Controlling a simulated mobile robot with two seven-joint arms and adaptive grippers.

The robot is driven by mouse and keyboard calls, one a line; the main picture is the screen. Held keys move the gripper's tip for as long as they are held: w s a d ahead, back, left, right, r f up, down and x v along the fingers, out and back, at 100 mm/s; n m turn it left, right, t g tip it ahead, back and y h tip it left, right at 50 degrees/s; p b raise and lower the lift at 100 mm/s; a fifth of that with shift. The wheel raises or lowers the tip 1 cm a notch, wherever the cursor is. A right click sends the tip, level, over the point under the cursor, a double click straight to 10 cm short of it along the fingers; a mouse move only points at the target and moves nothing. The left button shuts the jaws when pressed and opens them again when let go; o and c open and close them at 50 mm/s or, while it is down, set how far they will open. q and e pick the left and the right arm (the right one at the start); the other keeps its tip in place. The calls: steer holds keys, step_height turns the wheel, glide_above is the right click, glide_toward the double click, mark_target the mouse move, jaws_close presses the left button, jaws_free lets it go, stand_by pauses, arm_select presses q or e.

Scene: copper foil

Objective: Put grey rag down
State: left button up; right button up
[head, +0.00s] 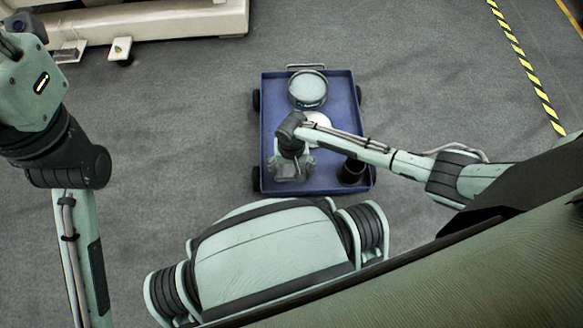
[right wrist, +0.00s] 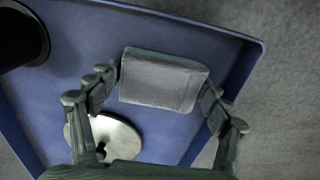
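The grey rag (right wrist: 160,82) is a folded, block-like bundle in the right wrist view. My right gripper (head: 292,172) is over the near left part of a blue cart (head: 338,78) in the head view. In the right wrist view, the fingers of my right gripper (right wrist: 162,84) are against the two ends of the rag, with the rag filling the gap. The blue tray surface is behind the rag; whether the rag touches it I cannot tell. In the head view the rag is hard to make out beneath the gripper. My left gripper is out of view.
On the cart stand a round pale-topped container (head: 307,88), a white disc (head: 318,121) partly behind my right arm, and a black cup (head: 352,172). The disc (right wrist: 118,137) and cup (right wrist: 20,38) also show in the right wrist view. Grey floor surrounds the cart.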

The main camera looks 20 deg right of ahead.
steer(key=o, duration=0.4)
steer(key=shift+o, duration=0.2)
